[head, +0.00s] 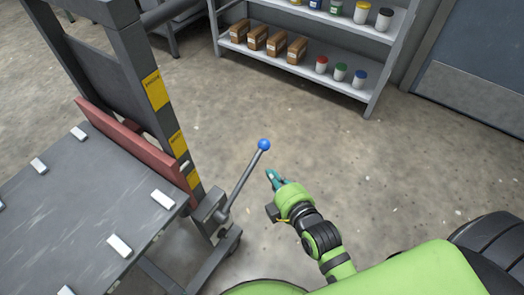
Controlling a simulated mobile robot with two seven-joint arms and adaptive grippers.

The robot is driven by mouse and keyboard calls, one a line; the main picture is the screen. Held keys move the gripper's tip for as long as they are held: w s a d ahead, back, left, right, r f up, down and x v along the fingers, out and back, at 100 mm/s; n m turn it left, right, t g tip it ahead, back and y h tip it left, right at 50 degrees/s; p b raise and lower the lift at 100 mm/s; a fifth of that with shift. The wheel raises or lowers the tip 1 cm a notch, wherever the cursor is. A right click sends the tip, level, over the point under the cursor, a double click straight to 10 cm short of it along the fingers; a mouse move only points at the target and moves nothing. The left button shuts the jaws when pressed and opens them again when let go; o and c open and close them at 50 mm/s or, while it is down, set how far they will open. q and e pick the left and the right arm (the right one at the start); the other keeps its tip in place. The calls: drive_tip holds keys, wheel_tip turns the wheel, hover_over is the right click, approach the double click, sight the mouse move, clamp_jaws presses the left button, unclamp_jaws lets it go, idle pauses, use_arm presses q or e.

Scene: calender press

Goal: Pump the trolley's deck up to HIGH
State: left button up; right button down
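The trolley's grey deck (85,205) is at the left, with several small white pads on it and a red-brown board (135,148) along its far edge. The trolley's dark mast (128,55) carries yellow labels (155,90), whose print is too small to read. The pump lever (243,181) rises from a bracket at the mast's foot and leans up to the right, ending in a blue knob (264,145). My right gripper (273,178), with teal fingertips, is just right of the lever and below the knob, apart from it in the picture. Its finger gap is unclear. My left gripper is out of view.
A grey shelf rack (310,70) at the back holds brown boxes (258,37) and several small jars (340,71). A blue-grey door (480,60) is at the upper right. The concrete floor (420,165) between is clear.

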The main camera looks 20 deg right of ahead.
drive_tip(key=b, duration=0.2)
hover_over(262, 152)
drive_tip(key=s+a, duration=0.3)
drive_tip(key=s, duration=0.2)
wheel_tip(262, 152, down, 3)
drive_tip(key=shift+w+d+f+b, duration=0.45)
drive_tip(key=shift+w+d+f, duration=0.3)
drive_tip(key=shift+w+f, duration=0.25)
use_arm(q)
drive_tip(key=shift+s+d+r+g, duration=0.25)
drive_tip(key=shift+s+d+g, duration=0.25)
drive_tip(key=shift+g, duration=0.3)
use_arm(e)
drive_tip(key=shift+w+d+f, duration=0.25)
drive_tip(key=shift+w+d, duration=0.15)
drive_tip(key=shift+w, duration=0.05)
drive_tip(key=shift+f, duration=0.1)
